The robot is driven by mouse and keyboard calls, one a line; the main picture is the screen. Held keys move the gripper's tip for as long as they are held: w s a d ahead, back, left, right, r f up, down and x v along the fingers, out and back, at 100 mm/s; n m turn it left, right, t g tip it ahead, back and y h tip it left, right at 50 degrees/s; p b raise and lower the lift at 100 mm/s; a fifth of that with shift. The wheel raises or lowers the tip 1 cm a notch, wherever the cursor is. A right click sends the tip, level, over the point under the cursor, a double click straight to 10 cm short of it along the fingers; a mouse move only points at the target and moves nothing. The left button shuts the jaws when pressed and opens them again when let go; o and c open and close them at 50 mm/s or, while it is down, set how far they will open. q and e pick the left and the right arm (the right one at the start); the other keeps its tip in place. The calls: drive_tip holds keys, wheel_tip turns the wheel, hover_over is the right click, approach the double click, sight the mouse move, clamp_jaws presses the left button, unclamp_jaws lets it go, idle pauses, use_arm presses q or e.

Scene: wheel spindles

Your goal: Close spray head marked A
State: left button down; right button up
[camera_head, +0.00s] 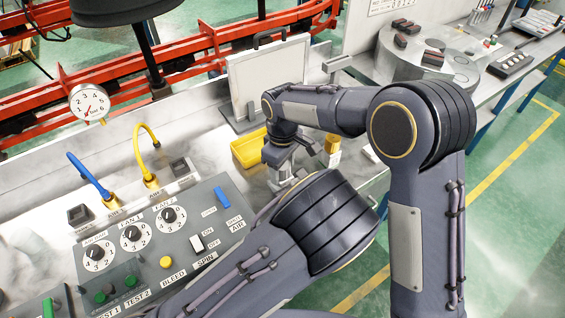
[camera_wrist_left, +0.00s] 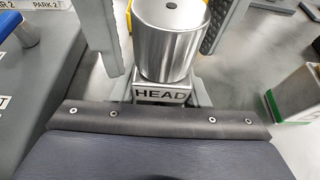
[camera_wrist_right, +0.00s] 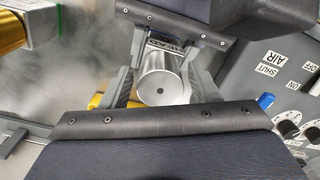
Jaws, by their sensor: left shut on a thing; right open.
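A bright metal cylinder on a block lettered HEAD (camera_wrist_left: 162,94) stands in the left wrist view; I take it to be the spray head, but no letter A is readable. My left gripper (camera_wrist_left: 160,82) is shut on the block below the cylinder (camera_wrist_left: 172,40). In the right wrist view my right gripper (camera_wrist_right: 163,80) is open, with its fingers apart on both sides of the cylinder (camera_wrist_right: 162,85). In the head view the right gripper (camera_head: 283,163) points down beside the yellow tray. My left forearm hides the left gripper there.
A control panel (camera_head: 225,220) with knobs and switches lies to the left. A yellow tray (camera_head: 248,150) and a gold cylinder (camera_head: 332,144) stand close by. A white upright board (camera_head: 266,75) is behind. Blue (camera_head: 88,175) and yellow (camera_head: 145,145) hoses rise at the left.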

drive_tip(key=c, duration=1)
drive_tip(key=o, duration=1.2)
drive_tip(key=shift+r, duration=0.15)
wheel_tip(320, 180, up, 12)
drive_tip(key=shift+f, duration=0.1)
use_arm(q)
drive_tip(key=c, duration=0.7)
unclamp_jaws()
